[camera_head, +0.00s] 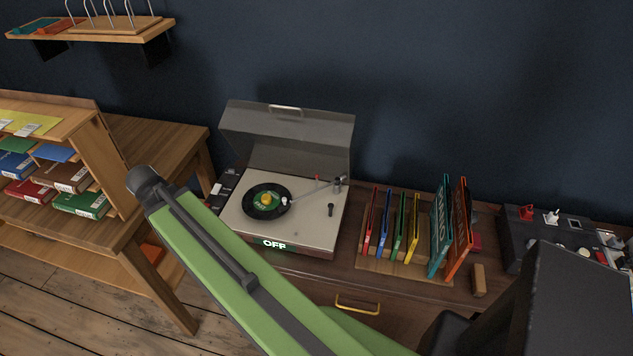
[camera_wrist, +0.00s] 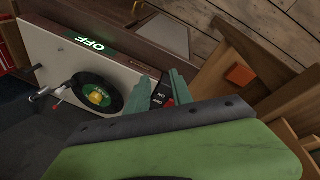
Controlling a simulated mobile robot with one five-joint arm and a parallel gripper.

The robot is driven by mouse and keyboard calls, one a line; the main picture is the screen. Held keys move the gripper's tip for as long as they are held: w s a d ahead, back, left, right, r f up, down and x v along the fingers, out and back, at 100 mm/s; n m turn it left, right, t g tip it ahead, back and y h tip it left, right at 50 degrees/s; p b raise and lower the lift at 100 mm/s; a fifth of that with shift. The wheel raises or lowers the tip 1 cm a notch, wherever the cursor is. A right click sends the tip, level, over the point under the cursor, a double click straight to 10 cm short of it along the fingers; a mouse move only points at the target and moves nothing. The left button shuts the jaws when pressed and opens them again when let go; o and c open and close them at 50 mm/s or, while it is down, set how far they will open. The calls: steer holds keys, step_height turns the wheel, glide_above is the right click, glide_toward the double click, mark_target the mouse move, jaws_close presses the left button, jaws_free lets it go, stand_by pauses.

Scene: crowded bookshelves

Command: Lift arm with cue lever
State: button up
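The turntable (camera_head: 312,232) stands on a wooden cabinet with its tinted lid raised and an OFF sign on its front. A black record (camera_head: 249,211) with a green and yellow label lies on it. The tonearm (camera_head: 312,190) reaches from its rear-right pivot to the record's right side; whether it touches is too small to tell. A small red-tipped lever (camera_head: 317,178) is by the tonearm, seen also in the wrist view (camera_wrist: 57,105). My gripper (camera_wrist: 162,88) has its fingers apart and empty, near the turntable's switch side in the wrist view. It is not visible in the head view.
A black switch panel (camera_wrist: 166,97) shows between and behind my fingers. Several coloured sleeves (camera_head: 397,225) stand in a rack right of the turntable. A dark control box (camera_head: 548,235) sits farther right. A wooden table (camera_head: 155,150) with shelves stands left. My green arm crosses the foreground.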

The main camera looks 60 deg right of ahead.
steer(key=s+d+m+g+h+b, duration=0.1)
steer(key=s+d+m+h, duration=0.2)
steer(key=d, duration=0.7)
steer(key=s+d+m+g+b, duration=0.15)
steer(key=d+m, duration=0.35)
steer(key=d, duration=0.5)
steer(key=m+h, duration=0.2)
steer(key=m, duration=0.4)
glide_toward(317, 177)
steer(key=shift+g, duration=0.35)
steer(key=b+x, duration=0.3)
steer(key=b, duration=0.1)
steer(key=w+b+x, duration=0.1)
steer(key=b+x, duration=0.3)
steer(key=f+b+x, duration=0.1)
steer(key=b+x, duration=0.2)
steer(key=b, duration=0.1)
steer(key=shift+a+f, duration=0.1)
steer(key=shift+f, duration=0.05)
steer(key=shift+s+d+f, duration=0.1)
steer(key=shift+d+f, duration=0.05)
steer(key=shift+d, duration=0.2)
jaws_close()
